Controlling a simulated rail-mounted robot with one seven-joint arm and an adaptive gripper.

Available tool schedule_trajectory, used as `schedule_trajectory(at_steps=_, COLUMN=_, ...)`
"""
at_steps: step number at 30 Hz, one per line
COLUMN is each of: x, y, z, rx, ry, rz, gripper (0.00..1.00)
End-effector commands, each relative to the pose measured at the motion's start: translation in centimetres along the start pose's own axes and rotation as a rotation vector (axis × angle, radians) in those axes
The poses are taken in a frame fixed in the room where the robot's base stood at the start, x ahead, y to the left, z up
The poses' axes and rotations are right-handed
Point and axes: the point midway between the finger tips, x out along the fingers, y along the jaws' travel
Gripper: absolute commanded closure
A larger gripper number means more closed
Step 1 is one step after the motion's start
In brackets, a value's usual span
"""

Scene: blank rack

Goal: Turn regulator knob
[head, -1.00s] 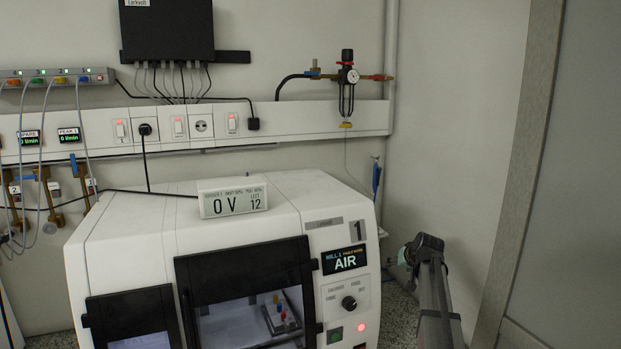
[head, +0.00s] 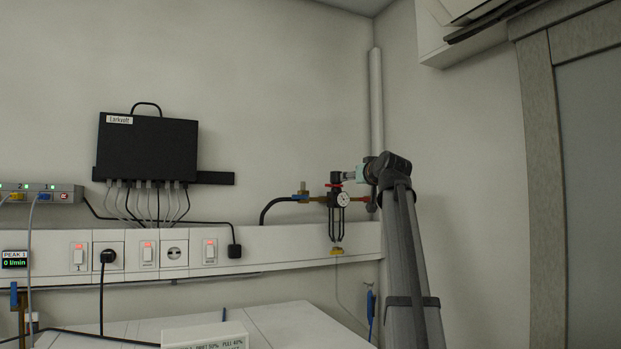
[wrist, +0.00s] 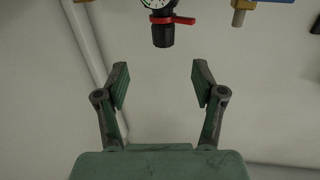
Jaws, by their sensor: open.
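The regulator hangs on a pipe at the wall, with a round white gauge (head: 343,199) and a black knob (head: 336,178) on top, a red ring below the knob. In the wrist view the regulator appears upside down: the knob (wrist: 162,37) hangs from the top edge under the red ring (wrist: 172,20). My gripper (wrist: 161,82) is open and empty, its two fingers spread apart. The knob lies beyond the fingertips, roughly centred between them and not touched. In the head view my gripper (head: 354,175) is just right of the knob, its fingers small and partly unclear.
A brass pipe with a blue-handled valve (head: 303,194) runs left of the regulator. A white socket rail (head: 290,240) lies below. A vertical white pipe (head: 376,90) and the wall corner are close behind my arm. A white machine (head: 280,325) stands below.

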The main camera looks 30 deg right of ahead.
Motion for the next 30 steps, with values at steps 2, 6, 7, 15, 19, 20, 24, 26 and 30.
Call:
schedule_trajectory(at_steps=2, x=-0.8, y=0.2, z=-1.7, rx=-0.006, ry=0.018, rz=0.004, gripper=0.31)
schedule_trajectory(at_steps=6, x=-0.7, y=0.2, z=-2.6, rx=-0.008, ry=0.026, rz=0.005, gripper=0.31)
schedule_trajectory(at_steps=7, x=-0.4, y=0.2, z=-2.6, rx=-0.008, ry=0.026, rz=0.005, gripper=0.31)
schedule_trajectory(at_steps=15, x=3.9, y=0.2, z=-2.9, rx=-0.008, ry=0.023, rz=0.004, gripper=0.31)
schedule_trajectory(at_steps=19, x=6.5, y=0.3, z=-3.0, rx=-0.008, ry=0.023, rz=0.004, gripper=0.31)
schedule_trajectory(at_steps=20, x=7.1, y=0.3, z=-3.0, rx=-0.008, ry=0.023, rz=0.004, gripper=0.31)
schedule_trajectory(at_steps=24, x=9.9, y=0.2, z=-3.0, rx=-0.008, ry=0.023, rz=0.004, gripper=0.31)
schedule_trajectory(at_steps=26, x=11.1, y=0.3, z=-3.0, rx=-0.008, ry=0.023, rz=0.004, gripper=0.31)
schedule_trajectory(at_steps=30, x=13.4, y=0.3, z=-3.0, rx=-0.008, ry=0.024, rz=0.005, gripper=0.31)
